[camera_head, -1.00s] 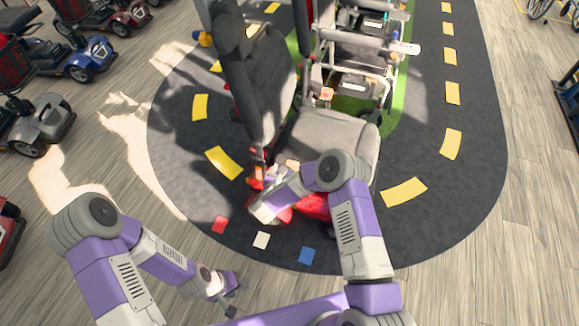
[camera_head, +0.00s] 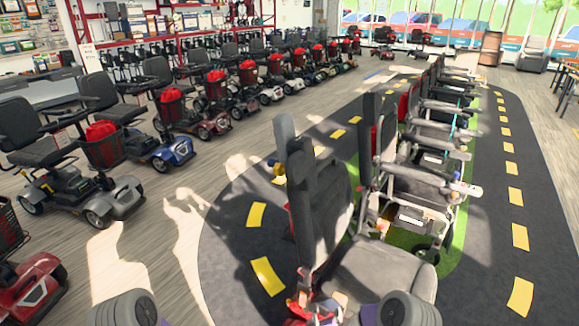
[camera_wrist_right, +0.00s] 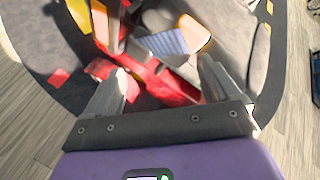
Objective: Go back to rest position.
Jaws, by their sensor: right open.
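My right gripper (camera_wrist_right: 163,68) is open in the right wrist view, its two grey fingers spread apart. Beyond and between them show the red body (camera_wrist_right: 160,84) of a scooter and a striped blue-grey piece (camera_wrist_right: 166,43); I cannot tell whether the fingers touch anything. In the head view, the right gripper (camera_head: 322,308) is small at the bottom edge, beside the nearest scooter's grey seat (camera_head: 385,270). Most of my right arm is cut off there. My left gripper is out of view; only a rounded joint of the left arm shows at the bottom left.
Rows of scooters with red bags (camera_head: 102,130) line the left. More wheelchair-like seats (camera_head: 425,185) stand behind the nearest scooter on the dark mat (camera_head: 225,260) with yellow dashes. Wooden floor (camera_head: 130,255) is open between the left row and the mat.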

